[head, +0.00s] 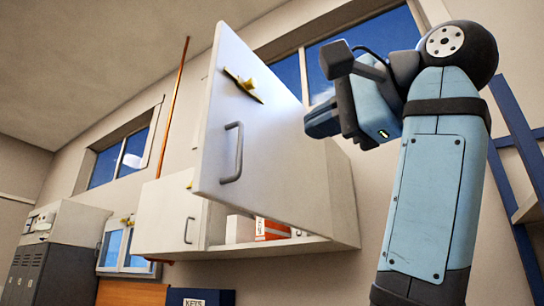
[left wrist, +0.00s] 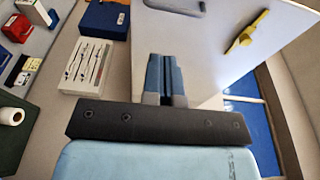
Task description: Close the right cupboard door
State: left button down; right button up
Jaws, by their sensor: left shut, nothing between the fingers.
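The right cupboard door (head: 265,150) is a white panel standing wide open, swung out from the wall cupboard (head: 337,185). Its outer face carries a grey handle (head: 232,152) and a yellow latch (head: 243,86). My left gripper (head: 318,118) is shut and empty, beside the outer face, toward the door's right side. In the left wrist view the blue fingers of this gripper (left wrist: 165,75) are together in front of the white door (left wrist: 205,60); I cannot tell whether they touch it. My right gripper is not in view.
The left cupboard door (head: 165,215) is closed. Red and white boxes (head: 271,229) stand inside the open section. Windows are behind, and a blue rack (head: 520,135) stands at the right. In the wrist view, a white panel with keys (left wrist: 93,66) lies left of the fingers.

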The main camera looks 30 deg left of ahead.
aim_at(241, 163)
pick_arm(q)
jog(key=x, duration=1.4)
jog(key=shift+w+a+f+p, duration=0.1)
jog(key=shift+a+f+p, duration=0.05)
jog(key=shift+p, duration=0.25)
